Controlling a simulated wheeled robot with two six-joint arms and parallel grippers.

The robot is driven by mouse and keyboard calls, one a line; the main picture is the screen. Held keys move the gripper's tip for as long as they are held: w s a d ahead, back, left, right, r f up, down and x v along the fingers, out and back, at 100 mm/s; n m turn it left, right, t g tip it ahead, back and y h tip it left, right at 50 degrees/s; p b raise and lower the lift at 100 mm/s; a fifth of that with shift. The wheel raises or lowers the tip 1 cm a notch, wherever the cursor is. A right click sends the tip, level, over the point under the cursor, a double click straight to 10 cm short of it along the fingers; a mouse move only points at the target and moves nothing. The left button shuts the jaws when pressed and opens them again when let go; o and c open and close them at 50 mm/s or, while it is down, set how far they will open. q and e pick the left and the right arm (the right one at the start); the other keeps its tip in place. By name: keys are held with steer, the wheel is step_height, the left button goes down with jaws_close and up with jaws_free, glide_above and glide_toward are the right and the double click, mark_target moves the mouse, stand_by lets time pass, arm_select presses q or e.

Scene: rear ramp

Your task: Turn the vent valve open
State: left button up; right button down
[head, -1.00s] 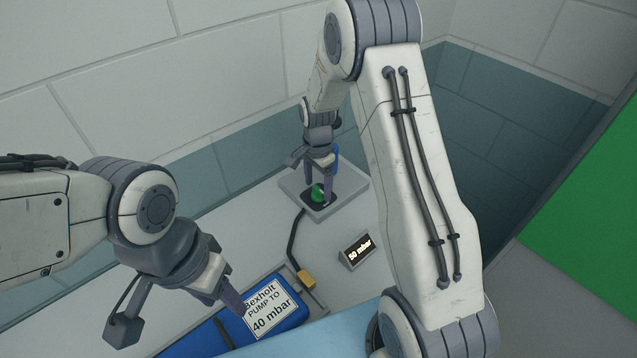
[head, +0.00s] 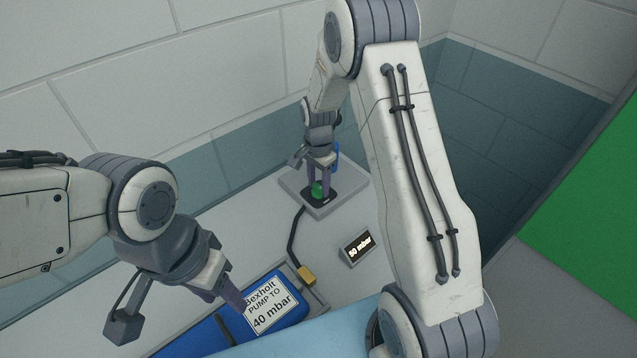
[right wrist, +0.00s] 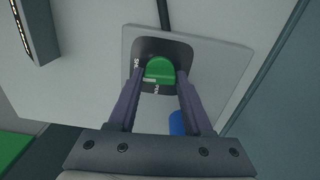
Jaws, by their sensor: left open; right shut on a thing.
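The vent valve is a green knob (head: 317,189) on a dark plate, set on a grey base (head: 345,200). In the right wrist view the green knob (right wrist: 159,71) sits between the fingertips, with a pale mark on its near edge. Lettering on the dark plate (right wrist: 180,52) is partly covered by the fingers. My right gripper (head: 319,186) points down at the knob and is shut on it; it also shows in the right wrist view (right wrist: 160,80). My left gripper (head: 232,290) is open and empty, above the blue case at the lower left.
A small display (head: 357,248) reads what looks like 50 mbar. A blue case (head: 290,322) carries a label "Bexholt PUMP TO 40 mbar". A dark hose (head: 293,235) runs from the base to a yellow fitting (head: 307,276). A blue part stands behind my right gripper.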

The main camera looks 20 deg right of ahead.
steer(key=n, duration=0.8)
steer(key=shift+n, duration=0.3)
steer(key=n, duration=0.4)
steer(key=shift+n+b, duration=0.3)
steer(key=shift+b, duration=0.05)
steer(key=shift+r+n, duration=0.1)
steer(key=shift+n, duration=1.9)
steer(key=shift+c, duration=1.6)
jaws_free()
